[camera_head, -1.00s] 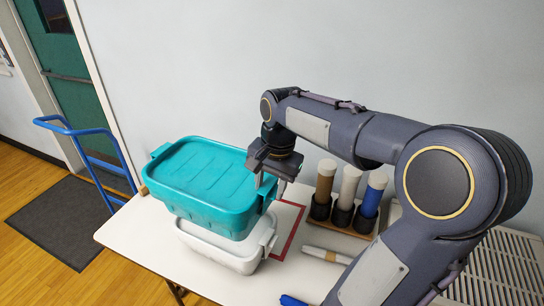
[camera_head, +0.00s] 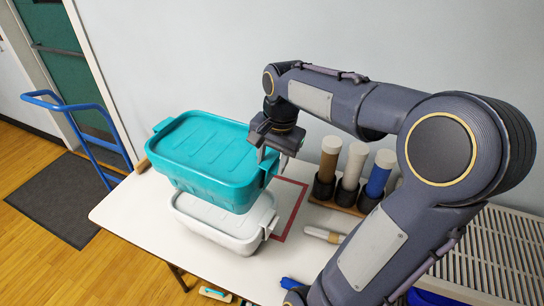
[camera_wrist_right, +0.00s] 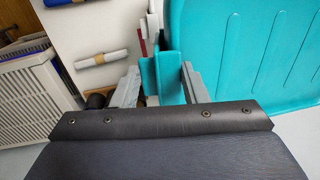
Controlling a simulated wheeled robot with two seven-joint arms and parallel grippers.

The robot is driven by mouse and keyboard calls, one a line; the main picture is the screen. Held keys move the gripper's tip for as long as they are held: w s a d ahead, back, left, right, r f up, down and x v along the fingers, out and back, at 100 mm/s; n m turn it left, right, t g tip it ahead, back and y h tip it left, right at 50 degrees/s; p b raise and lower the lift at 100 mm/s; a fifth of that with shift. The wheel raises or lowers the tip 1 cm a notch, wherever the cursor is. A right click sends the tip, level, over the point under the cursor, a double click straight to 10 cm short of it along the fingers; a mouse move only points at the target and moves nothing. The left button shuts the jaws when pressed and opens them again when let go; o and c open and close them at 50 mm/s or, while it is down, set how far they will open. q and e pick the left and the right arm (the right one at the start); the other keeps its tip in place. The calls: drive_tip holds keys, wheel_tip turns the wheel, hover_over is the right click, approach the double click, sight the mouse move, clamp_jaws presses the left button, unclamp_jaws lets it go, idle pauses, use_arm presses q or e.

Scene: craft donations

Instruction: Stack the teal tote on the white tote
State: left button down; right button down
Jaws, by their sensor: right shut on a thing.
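The teal tote (camera_head: 205,150), with a closed lid, is above the white tote (camera_head: 218,226) in the head view. It hides much of the white tote's top. The white tote stands on the table; its front side and right handle show. A shaded strip shows between the two, but I cannot tell whether they touch. My right gripper (camera_head: 268,158) points down at the teal tote's right end and is shut on its handle. In the right wrist view, the handle is between the fingers (camera_wrist_right: 163,80), with the teal lid (camera_wrist_right: 250,60) to the right. My left gripper is not in view.
A red outline (camera_head: 293,212) marks the table (camera_head: 125,215) right of the white tote. A rack of brown, white and blue rolls (camera_head: 352,170) stands behind. A pale roll (camera_head: 323,235) lies in front of it. A blue hand truck (camera_head: 90,130) stands left. The wall is close behind.

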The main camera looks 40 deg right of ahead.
wheel_tip(320, 180, down, 9)
drive_tip(key=b, duration=0.6)
drive_tip(key=shift+r+b, duration=0.15)
drive_tip(key=shift+b, duration=0.25)
drive_tip(key=shift+w+f, duration=0.1)
drive_tip(key=shift+f, duration=0.15)
idle(0.8)
drive_tip(key=c, duration=0.8)
unclamp_jaws()
drive_tip(key=shift+o, duration=0.2)
drive_tip(key=shift+f, duration=0.1)
drive_tip(key=r, duration=0.5)
drive_tip(key=s+r, duration=0.1)
drive_tip(key=r, duration=0.2)
drive_tip(key=shift+s+d, duration=0.1)
drive_tip(key=s+a+f+n+t+y, duration=0.1)
drive_tip(key=s+a+f+n, duration=0.3)
drive_tip(key=a, duration=0.4)
drive_tip(key=s+a+f+n+t+y, duration=0.2)
drive_tip(key=s+a+f+n, duration=0.3)
drive_tip(key=a+n, duration=0.3)
drive_tip(key=shift+s+a+f+n+t, duration=0.3)
drive_tip(key=shift+s+a+t, duration=0.25)
drive_tip(key=shift+s, duration=0.25)
